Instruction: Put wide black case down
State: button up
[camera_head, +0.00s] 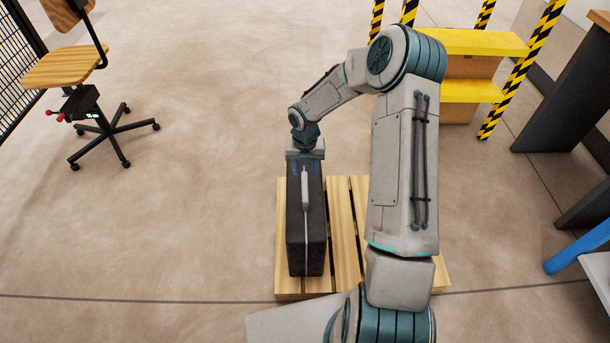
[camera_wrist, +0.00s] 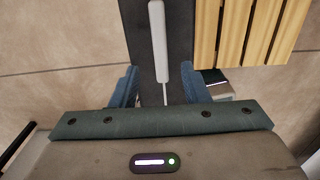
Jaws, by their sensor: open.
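The wide black case (camera_head: 306,235) stands upright on the left part of a wooden pallet (camera_head: 345,225). Its pale handle (camera_head: 305,188) runs along its top. In the wrist view the case (camera_wrist: 176,45) extends away from my gripper (camera_wrist: 162,85), with the handle (camera_wrist: 158,40) along its middle. My gripper (camera_head: 304,164) is at the far end of the case top. Its two blue fingers are apart, one on each side of the case. Whether they touch its sides cannot be told. The pallet slats (camera_wrist: 250,30) show at the right in the wrist view.
Dark furniture (camera_head: 565,90) is at the right. Open floor (camera_head: 190,200) lies left of the pallet.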

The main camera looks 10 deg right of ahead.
jog(key=s+d+r+m+h, duration=0.1)
jog(key=s+r+m, duration=0.5)
jog(key=r+m, duration=0.3)
jog(key=s+d+r+m+h, duration=0.1)
jog(key=s+r+m, duration=0.65)
jog(key=r, duration=0.25)
jog(key=s+r+m+y, duration=0.1)
jog(key=s+r+m, duration=0.2)
jog(key=s+m, duration=0.4)
jog(key=s+a+r+m+t+y, duration=0.1)
jog(key=s+r+m, duration=0.3)
jog(key=s+m, duration=0.3)
jog(key=shift+s+a+r+m+t, duration=0.15)
jog(key=shift+a+m+t, duration=0.15)
jog(key=shift+m, duration=1.45)
